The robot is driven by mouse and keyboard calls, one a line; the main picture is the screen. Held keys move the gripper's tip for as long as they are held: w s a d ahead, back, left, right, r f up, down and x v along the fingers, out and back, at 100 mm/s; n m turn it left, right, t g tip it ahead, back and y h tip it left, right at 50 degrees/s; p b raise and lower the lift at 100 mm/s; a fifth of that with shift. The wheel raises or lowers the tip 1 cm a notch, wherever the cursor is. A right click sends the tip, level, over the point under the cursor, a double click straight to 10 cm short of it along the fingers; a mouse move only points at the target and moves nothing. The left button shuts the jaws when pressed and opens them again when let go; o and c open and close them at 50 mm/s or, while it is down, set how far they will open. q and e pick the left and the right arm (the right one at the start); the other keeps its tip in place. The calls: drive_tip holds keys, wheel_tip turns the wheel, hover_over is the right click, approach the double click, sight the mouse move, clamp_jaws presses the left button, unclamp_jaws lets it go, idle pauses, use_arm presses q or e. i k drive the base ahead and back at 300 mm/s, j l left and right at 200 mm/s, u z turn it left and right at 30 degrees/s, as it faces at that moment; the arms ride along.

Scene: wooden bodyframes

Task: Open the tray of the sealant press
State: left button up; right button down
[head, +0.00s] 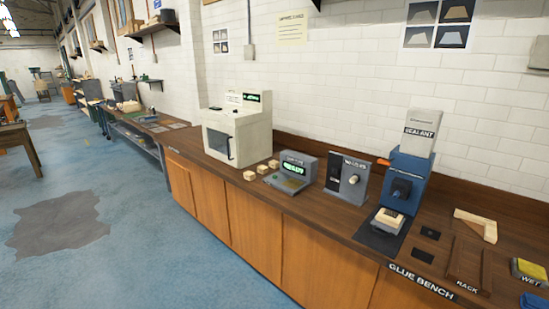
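The sealant press (407,180) stands on the bench at the right of the head view. It has a blue body, a dark round part on its front and a pale grey box marked SEALANT (421,133) on top. An orange tip sticks out on its upper left. A small pale block (389,218) sits low at its front, over a dark mat or plate (376,241). I cannot tell which part is the tray, or whether it is open. Neither of my grippers is in view.
On the long wooden bench stand a cream cabinet machine (238,134), a grey unit with a green display (292,173) and a grey box with a dial (346,180). Small wooden blocks (262,168) lie between. A wooden angle piece (476,224) lies right of the press.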

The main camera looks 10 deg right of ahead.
sight(390, 221)
drive_tip(key=z, duration=0.55)
drive_tip(key=i+j+z, duration=0.25)
drive_tip(key=i+z, duration=0.15)
drive_tip(key=i+j+z, duration=0.75)
drive_tip(key=j, duration=0.15)
drive_tip(key=k+l, duration=0.05)
drive_tip(key=k, duration=0.05)
